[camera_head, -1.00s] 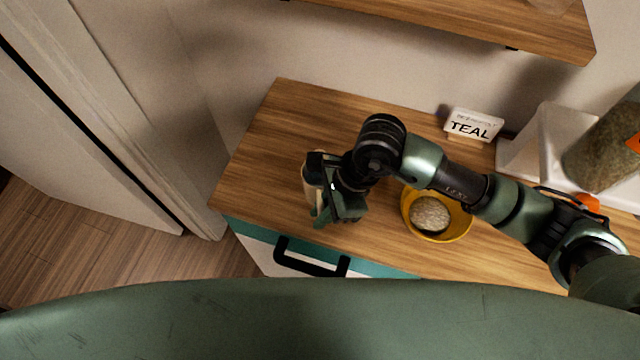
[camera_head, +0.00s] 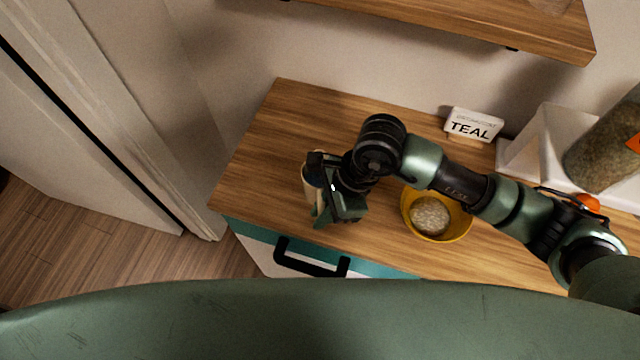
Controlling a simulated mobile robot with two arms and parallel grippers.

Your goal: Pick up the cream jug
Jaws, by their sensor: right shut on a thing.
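The cream jug (camera_head: 310,193) is a small beige vessel near the left front of the wooden cabinet top (camera_head: 285,130). Most of it is hidden behind my right gripper (camera_head: 322,200). My right arm reaches in from the right, and the gripper is shut on the jug. Whether the jug touches the wood or is slightly raised I cannot tell. My left gripper is not in view.
A yellow bowl (camera_head: 464,226) with pale contents stands under my right forearm. A TEAL sign (camera_head: 473,124), a white container (camera_head: 548,140) and a large jar (camera_head: 605,150) stand at the back right. A wooden shelf (camera_head: 470,22) hangs above. A black drawer handle (camera_head: 311,262) sticks out in front.

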